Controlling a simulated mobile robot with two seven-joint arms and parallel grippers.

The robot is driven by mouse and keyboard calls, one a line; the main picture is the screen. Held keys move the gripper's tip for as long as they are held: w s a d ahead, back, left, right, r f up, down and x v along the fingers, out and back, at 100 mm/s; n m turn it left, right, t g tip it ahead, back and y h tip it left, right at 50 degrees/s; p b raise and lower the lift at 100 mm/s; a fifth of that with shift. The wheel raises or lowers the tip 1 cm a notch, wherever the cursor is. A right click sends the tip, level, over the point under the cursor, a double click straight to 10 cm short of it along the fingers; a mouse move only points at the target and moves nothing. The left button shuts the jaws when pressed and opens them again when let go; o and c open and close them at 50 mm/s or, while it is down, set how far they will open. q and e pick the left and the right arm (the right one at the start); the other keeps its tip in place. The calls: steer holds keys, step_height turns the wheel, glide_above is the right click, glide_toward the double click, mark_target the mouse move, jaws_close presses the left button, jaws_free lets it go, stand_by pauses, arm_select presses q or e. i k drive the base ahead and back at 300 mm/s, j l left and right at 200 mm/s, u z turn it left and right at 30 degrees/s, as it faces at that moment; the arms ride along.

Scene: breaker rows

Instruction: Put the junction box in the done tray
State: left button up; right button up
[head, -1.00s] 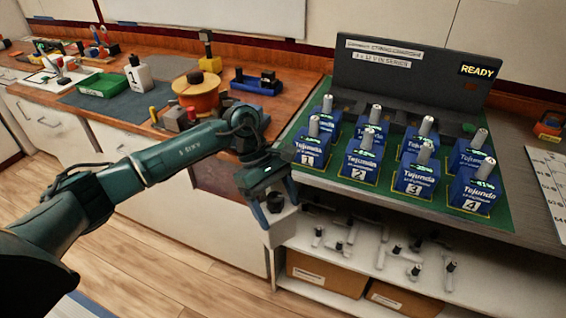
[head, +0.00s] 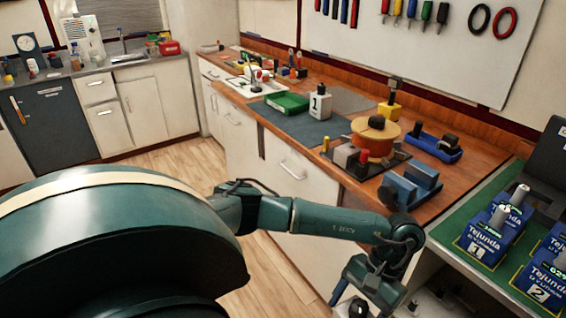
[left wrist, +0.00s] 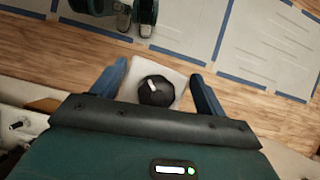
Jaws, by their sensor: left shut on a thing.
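The junction box looks like a pale square box with a round black knob (left wrist: 157,92) bearing a white mark. In the left wrist view it sits between the two blue fingers of my left gripper (left wrist: 158,75), which is shut on it. A green tray (head: 287,102) lies on the dark mat on the wooden bench, well behind and left of the gripper. I cannot read a done label on it. My right gripper is not in view.
Blue Tejunda boxes (head: 485,240) stand at right. The mat's front is clear.

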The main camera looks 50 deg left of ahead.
mark_target(287, 105)
steer(key=j, duration=2.7)
